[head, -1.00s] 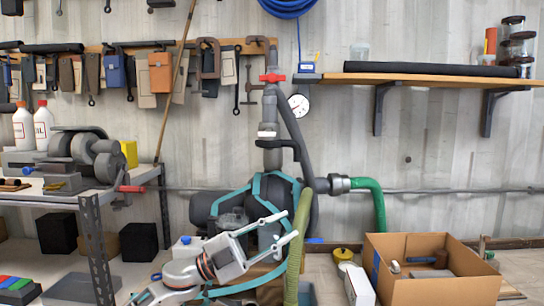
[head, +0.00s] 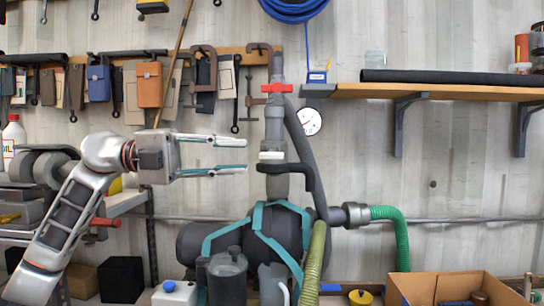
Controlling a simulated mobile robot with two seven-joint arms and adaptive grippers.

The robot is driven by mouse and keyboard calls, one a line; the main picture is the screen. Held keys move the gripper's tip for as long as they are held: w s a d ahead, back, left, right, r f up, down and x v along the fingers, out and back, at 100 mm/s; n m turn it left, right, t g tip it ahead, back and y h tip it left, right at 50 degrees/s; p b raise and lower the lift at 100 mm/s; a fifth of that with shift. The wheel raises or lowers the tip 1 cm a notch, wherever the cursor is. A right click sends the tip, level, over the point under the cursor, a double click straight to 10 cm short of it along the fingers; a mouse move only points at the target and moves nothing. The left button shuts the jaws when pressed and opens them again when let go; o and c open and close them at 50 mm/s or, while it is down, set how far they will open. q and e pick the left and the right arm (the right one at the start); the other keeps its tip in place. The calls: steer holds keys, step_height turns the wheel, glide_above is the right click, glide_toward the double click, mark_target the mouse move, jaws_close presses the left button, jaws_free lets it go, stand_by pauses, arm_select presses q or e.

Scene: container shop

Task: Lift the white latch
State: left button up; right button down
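The white latch (head: 271,156) is a small pale piece on the front of the grey vertical pipe (head: 275,128), just above a black handle (head: 288,170). My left gripper (head: 245,155) is left of the latch at about the same height in the picture. Its two fingers are spread apart, point right, and have nothing between them. A gap shows between the fingertips and the latch; how far apart they are in depth I cannot tell. My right gripper is not in view.
A red valve handle (head: 277,88) sits higher on the pipe, with a gauge (head: 308,121) to its right. A grey tank (head: 284,228) with teal straps stands below. A wooden shelf (head: 450,93) and a cardboard box (head: 450,286) are at the right.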

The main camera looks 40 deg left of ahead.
mark_target(273, 153)
arm_select(q)
steer(key=p+x, duration=0.1)
steer(key=x, duration=0.2)
steer(key=p+x, duration=0.1)
steer(key=x, duration=0.2)
steer(key=shift+s+d+r, duration=0.1)
steer(key=shift+d+r, duration=0.1)
steer(key=shift+d, duration=0.15)
steer(key=shift+w+d+f, duration=0.15)
steer(key=shift+w+d, duration=0.25)
steer(key=shift+d, duration=0.2)
jaws_close()
